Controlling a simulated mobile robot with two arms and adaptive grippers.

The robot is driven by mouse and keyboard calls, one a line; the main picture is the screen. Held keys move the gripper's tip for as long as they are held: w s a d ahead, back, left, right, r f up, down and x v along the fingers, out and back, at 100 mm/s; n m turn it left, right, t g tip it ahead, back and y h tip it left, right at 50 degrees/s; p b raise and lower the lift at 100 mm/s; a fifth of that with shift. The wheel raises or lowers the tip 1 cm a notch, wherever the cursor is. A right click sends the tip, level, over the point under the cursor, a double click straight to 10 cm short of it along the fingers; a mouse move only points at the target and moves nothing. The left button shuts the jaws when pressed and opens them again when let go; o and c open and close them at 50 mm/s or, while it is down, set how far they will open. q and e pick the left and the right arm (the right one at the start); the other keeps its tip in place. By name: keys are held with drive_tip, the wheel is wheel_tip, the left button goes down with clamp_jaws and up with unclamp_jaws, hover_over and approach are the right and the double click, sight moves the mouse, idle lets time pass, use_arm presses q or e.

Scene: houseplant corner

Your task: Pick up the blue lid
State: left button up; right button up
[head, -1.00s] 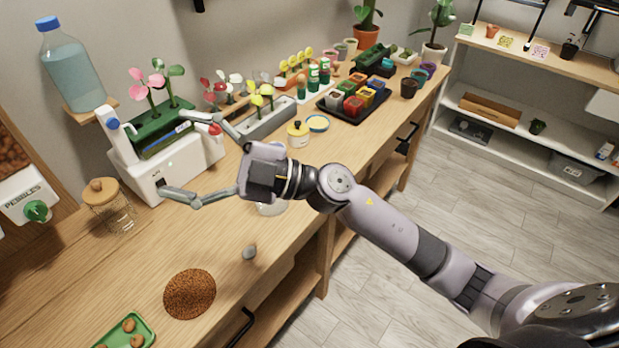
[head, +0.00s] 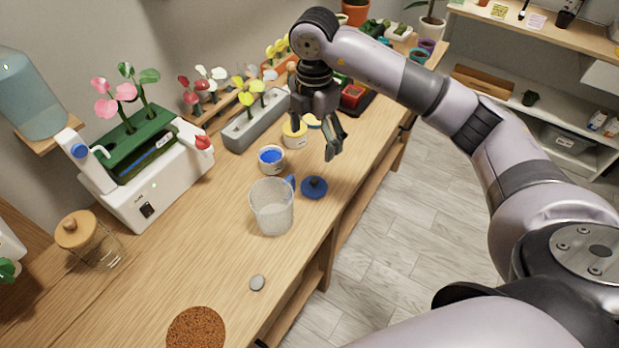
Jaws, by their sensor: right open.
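The blue lid (head: 314,187) lies flat on the wooden bench near its front edge, with a dark knob on top. An open jar with blue contents (head: 271,157) stands to its left and further back. My right gripper (head: 318,143) points down above the bench, behind the lid in the picture. Its fingers are apart and empty, and it does not touch the lid. My left gripper is out of view.
A clear measuring cup (head: 272,208) stands just left of the lid. A yellow jar (head: 294,134) stands behind the gripper. A grey planter (head: 257,122) is at the back.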

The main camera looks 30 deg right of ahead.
drive_tip(key=p, duration=0.2)
hover_over(312, 181)
drive_tip(key=f, duration=0.5)
drive_tip(key=shift+s+d+f, duration=0.15)
drive_tip(key=shift+s+f, duration=0.15)
drive_tip(key=shift+s, duration=0.1)
drive_tip(key=f, duration=0.3)
drive_tip(key=shift+w, duration=0.3)
drive_tip(key=shift+s+f+p, duration=0.1)
drive_tip(key=shift+f+p, duration=0.35)
drive_tip(key=shift+f, duration=0.5)
wheel_tip(312, 181, down, 4)
drive_tip(key=shift+f+p, duration=0.25)
drive_tip(key=shift+p, duration=0.8)
drive_tip(key=shift+f, duration=0.25)
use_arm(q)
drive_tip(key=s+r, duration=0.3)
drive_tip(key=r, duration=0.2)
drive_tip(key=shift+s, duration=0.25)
use_arm(e)
drive_tip(key=shift+c, duration=0.5)
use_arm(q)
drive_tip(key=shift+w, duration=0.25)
use_arm(e)
drive_tip(key=c, duration=0.9)
drive_tip(key=shift+r, duration=0.1)
